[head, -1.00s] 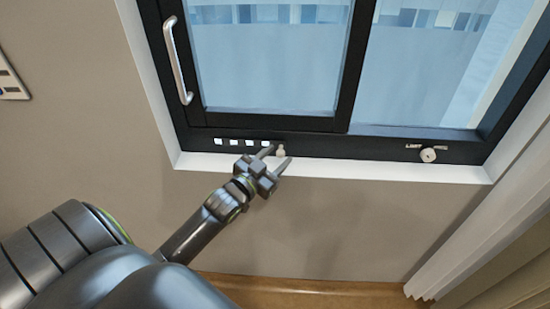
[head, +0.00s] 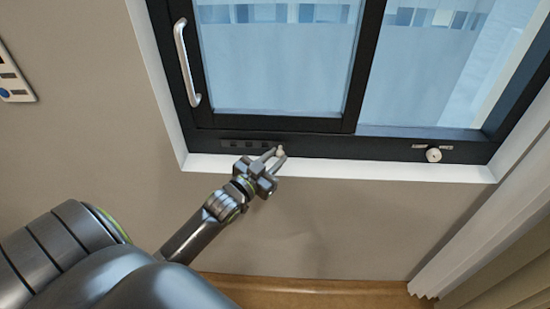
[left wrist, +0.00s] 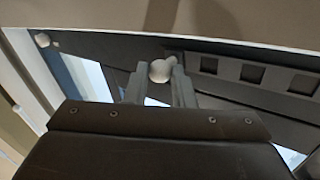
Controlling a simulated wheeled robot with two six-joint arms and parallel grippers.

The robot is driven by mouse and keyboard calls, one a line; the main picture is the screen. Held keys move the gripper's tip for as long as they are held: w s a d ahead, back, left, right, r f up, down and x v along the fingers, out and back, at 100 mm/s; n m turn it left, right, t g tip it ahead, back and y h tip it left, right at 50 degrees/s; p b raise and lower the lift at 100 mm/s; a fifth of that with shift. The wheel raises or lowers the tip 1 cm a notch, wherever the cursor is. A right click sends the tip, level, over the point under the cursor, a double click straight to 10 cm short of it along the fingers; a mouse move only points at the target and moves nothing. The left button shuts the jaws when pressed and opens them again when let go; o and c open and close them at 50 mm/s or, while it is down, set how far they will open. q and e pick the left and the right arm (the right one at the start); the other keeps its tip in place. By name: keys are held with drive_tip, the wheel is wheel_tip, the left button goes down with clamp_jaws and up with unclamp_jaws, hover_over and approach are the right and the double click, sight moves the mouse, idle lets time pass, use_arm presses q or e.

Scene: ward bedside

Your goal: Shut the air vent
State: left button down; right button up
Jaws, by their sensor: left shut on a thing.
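The air vent (head: 240,144) is a row of small slots in the lower black window frame. Its slots look dark in the head view, and they also show dark in the left wrist view (left wrist: 252,72). A small pale knob (head: 281,150) sits at the right end of the row. My left gripper (head: 277,157) is at the knob with a finger on each side. In the left wrist view the knob (left wrist: 161,71) is between the fingertips, and the gripper is shut on it. My right gripper is not in view.
A round white knob (head: 433,155) is on the frame farther right. A metal handle (head: 187,64) is on the left of the sliding window. A white sill (head: 340,170) runs under the frame, and a curtain (head: 480,230) hangs at the right. A wall panel (head: 14,80) is at far left.

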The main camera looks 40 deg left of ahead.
use_arm(q)
drive_tip(key=c, duration=1.5)
unclamp_jaws()
drive_tip(key=o, duration=0.3)
drive_tip(key=shift+s+a, duration=0.1)
drive_tip(key=shift+a, duration=0.2)
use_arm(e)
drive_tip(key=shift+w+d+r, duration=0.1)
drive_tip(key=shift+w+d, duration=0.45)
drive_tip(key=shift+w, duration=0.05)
use_arm(q)
drive_tip(key=shift+d, duration=0.15)
drive_tip(key=s+b, duration=0.6)
drive_tip(key=s, duration=1.1)
drive_tip(key=shift+s+a+b, duration=0.15)
drive_tip(key=shift+a+b, duration=0.15)
drive_tip(key=shift+a, duration=0.05)
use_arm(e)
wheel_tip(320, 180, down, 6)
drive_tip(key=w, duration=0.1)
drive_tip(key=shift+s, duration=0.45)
